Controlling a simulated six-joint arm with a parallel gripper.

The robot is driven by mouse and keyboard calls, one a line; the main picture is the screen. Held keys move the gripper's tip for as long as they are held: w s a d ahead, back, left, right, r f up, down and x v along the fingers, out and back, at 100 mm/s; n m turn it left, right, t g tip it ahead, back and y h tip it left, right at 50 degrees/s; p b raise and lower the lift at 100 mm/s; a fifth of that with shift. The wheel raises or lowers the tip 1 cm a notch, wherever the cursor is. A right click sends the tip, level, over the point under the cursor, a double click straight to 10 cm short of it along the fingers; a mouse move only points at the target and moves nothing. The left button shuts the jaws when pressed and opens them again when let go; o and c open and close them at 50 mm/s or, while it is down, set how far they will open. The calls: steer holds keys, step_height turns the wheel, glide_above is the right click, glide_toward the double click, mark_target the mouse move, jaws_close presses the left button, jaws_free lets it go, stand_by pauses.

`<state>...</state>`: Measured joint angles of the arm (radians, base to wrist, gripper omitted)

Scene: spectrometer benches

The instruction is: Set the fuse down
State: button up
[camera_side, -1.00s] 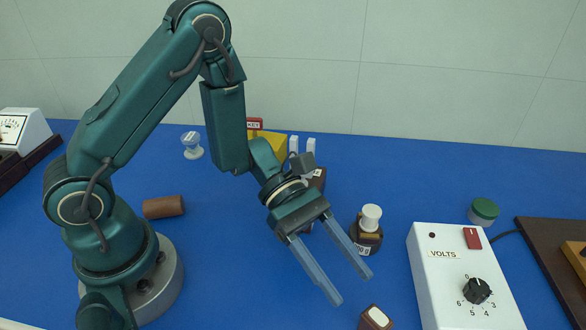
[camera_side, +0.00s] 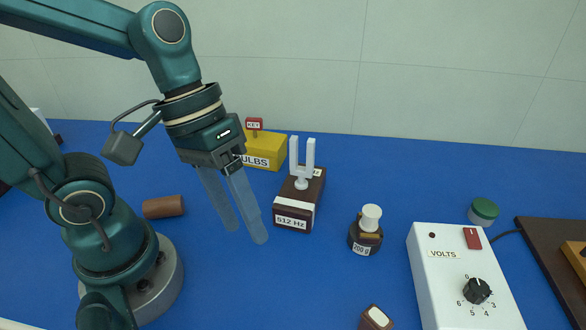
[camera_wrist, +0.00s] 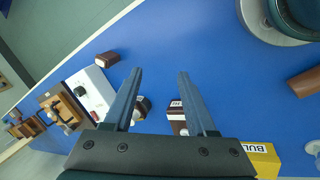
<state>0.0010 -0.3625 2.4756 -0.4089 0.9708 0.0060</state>
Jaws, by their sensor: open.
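My gripper (camera_side: 246,234) is open, its two clear fingers pointing down over bare blue bench, left of the tuning fork box. In the wrist view the gripper (camera_wrist: 160,72) shows nothing between its fingers. I cannot pick out a fuse for certain in either view. A small brown block with a white top (camera_side: 375,319) lies at the front edge of the side view, apart from my gripper. A brown cylinder (camera_side: 164,207) lies on its side near my base; it also shows in the wrist view (camera_wrist: 305,82).
The tuning fork box (camera_side: 293,216) stands just right of my fingers, a yellow bulbs box (camera_side: 264,152) behind. A 200 g bottle (camera_side: 366,236), a white volts box (camera_side: 450,270) and a green-lidded jar (camera_side: 483,211) stand to the right. The front middle is clear.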

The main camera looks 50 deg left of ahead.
steer(key=w+a+r+m+t+y, duration=0.1)
steer(key=a+r+m+t+y, duration=0.1)
steer(key=a, duration=0.4)
steer(key=shift+a+r+t+y, duration=0.4)
steer(key=shift+t+y, duration=0.5)
steer(key=shift+t, duration=0.3)
